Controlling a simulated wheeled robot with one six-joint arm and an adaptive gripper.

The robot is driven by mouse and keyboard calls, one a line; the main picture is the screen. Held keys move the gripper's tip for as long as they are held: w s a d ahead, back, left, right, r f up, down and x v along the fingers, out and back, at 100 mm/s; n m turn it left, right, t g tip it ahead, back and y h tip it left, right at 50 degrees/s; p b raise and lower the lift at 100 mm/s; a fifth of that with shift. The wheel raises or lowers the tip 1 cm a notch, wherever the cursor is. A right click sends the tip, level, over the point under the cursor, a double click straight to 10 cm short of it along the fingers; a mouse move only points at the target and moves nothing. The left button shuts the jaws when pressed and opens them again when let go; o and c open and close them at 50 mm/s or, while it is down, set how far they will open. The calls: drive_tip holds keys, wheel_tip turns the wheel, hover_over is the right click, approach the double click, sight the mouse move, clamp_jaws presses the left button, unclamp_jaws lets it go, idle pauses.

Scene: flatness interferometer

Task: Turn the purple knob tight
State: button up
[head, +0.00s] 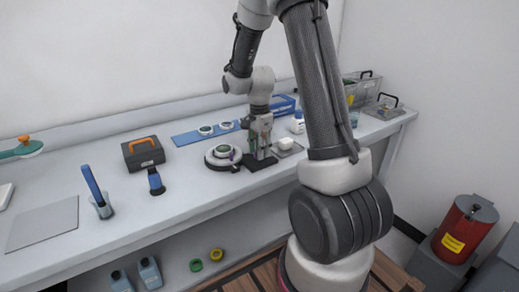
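A round white instrument with a dark rim and a green-topped disc (221,151) stands on the bench near its middle. A small purple spot (232,154) shows at its right side, which may be the purple knob; it is too small to tell its shape or how far it is turned. My gripper (260,148) points down just right of the round instrument, over or in front of a dark stand (261,162). Its fingertips are small and blend with the stand, so I cannot tell whether they are open, shut or touching anything.
A dark case with an orange handle (143,153), a blue-handled tool (155,181) and a cup with a blue brush (103,207) stand left. A blue mat (185,138) lies behind. A white block on a small tray (286,146) is at right. A grey plate (42,224) lies front left.

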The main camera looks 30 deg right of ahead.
wheel_tip(320, 180, up, 12)
idle(0.4)
idle(0.4)
